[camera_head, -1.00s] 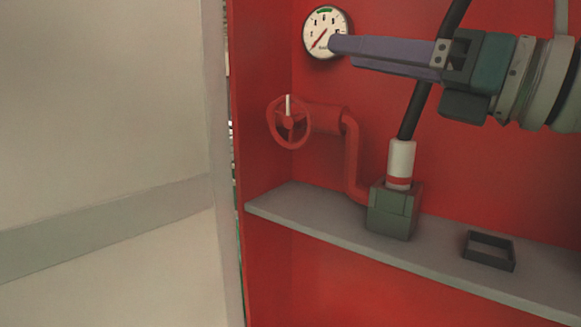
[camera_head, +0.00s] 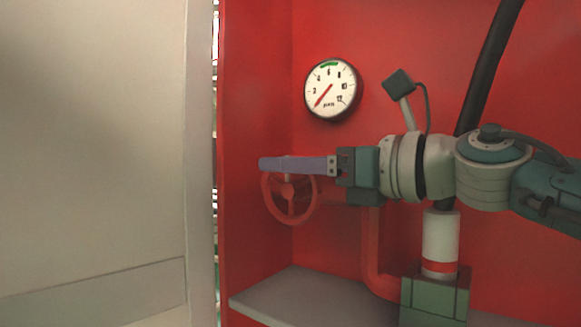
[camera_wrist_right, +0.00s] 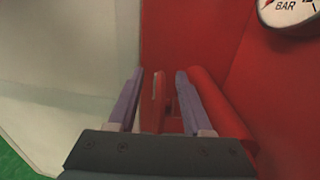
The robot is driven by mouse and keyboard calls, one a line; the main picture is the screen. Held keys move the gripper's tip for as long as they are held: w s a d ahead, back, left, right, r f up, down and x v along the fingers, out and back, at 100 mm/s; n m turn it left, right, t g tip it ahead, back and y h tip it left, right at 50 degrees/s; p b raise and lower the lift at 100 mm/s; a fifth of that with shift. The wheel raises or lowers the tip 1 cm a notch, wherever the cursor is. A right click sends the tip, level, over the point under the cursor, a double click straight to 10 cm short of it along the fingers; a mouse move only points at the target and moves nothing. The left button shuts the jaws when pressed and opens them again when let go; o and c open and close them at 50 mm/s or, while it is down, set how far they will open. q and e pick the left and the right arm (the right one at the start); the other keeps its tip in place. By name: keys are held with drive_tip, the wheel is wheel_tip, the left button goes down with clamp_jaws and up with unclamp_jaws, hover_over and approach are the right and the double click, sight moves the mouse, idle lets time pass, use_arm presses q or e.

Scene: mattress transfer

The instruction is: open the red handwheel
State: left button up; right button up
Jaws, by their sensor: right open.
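The red handwheel (camera_head: 288,190) is on its red pipe on the left side of the red cabinet in the head view. My right gripper (camera_head: 265,164) comes in from the right, with its purple fingers level across the top of the wheel's rim, hiding that part. In the right wrist view the gripper (camera_wrist_right: 158,76) is open, and the wheel (camera_wrist_right: 158,105) shows nearly edge-on between the two fingers. I cannot tell whether either finger touches the rim. My left gripper is not in view.
A round pressure gauge (camera_head: 331,89) is on the back wall above the wheel. A grey shelf (camera_head: 290,297) lies below, with a green block (camera_head: 434,298) and a white cylinder (camera_head: 440,240) on it. A pale panel (camera_head: 90,150) stands at left.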

drive_tip(key=shift+w+a, duration=0.1)
drive_tip(key=shift+a, duration=0.05)
drive_tip(key=shift+c, duration=0.3)
clamp_jaws()
